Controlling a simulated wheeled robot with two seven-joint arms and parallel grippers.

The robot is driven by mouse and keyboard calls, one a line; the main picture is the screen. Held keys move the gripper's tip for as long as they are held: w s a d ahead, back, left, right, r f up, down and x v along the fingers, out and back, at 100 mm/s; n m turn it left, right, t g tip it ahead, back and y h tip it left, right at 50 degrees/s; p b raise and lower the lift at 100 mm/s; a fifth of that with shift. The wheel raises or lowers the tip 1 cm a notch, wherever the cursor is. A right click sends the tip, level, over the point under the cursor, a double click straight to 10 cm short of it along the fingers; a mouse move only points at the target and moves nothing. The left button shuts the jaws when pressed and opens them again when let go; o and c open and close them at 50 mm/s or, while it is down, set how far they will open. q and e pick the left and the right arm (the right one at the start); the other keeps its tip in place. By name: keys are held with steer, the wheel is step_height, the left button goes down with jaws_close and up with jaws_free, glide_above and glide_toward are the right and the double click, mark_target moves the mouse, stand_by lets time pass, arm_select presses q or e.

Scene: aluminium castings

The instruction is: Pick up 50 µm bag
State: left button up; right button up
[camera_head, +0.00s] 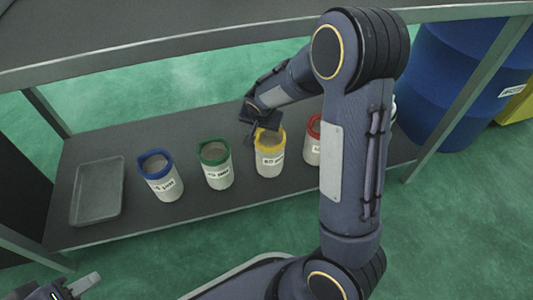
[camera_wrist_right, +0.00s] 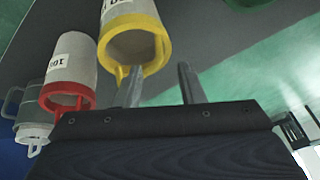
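Several pale filter bags with coloured rims stand in a row on the grey shelf: blue-rimmed (camera_head: 162,182), green-rimmed (camera_head: 217,172), yellow-rimmed (camera_head: 269,160) and red-rimmed (camera_head: 312,150). Their labels are too small to read in the head view, so I cannot tell which is 50 µm. My right gripper (camera_head: 262,124) is at the back of the yellow rim. In the right wrist view its fingers (camera_wrist_right: 162,88) are apart, one close to the handle of the yellow-rimmed bag (camera_wrist_right: 133,22); contact is unclear. My left gripper (camera_head: 75,287) is at the bottom left, partly cut off, away from the bags.
A shallow grey tray (camera_head: 97,192) lies at the shelf's left end. An upper shelf edge (camera_head: 150,52) runs above the bags. A blue drum (camera_head: 450,95) stands at right. The red-rimmed bag (camera_wrist_right: 70,68) is beside the yellow one in the wrist view.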

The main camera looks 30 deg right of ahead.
mark_target(259, 133)
steer(key=x, duration=0.1)
steer(key=b+x, duration=0.2)
steer(key=x, duration=0.1)
steer(key=shift+s+a+f, duration=0.25)
steer(key=shift+s+a, duration=0.05)
steer(key=shift+w+d+f, duration=0.1)
steer(key=shift+w+f, duration=0.05)
steer(key=shift+f, duration=0.1)
steer(key=shift+r, duration=0.1)
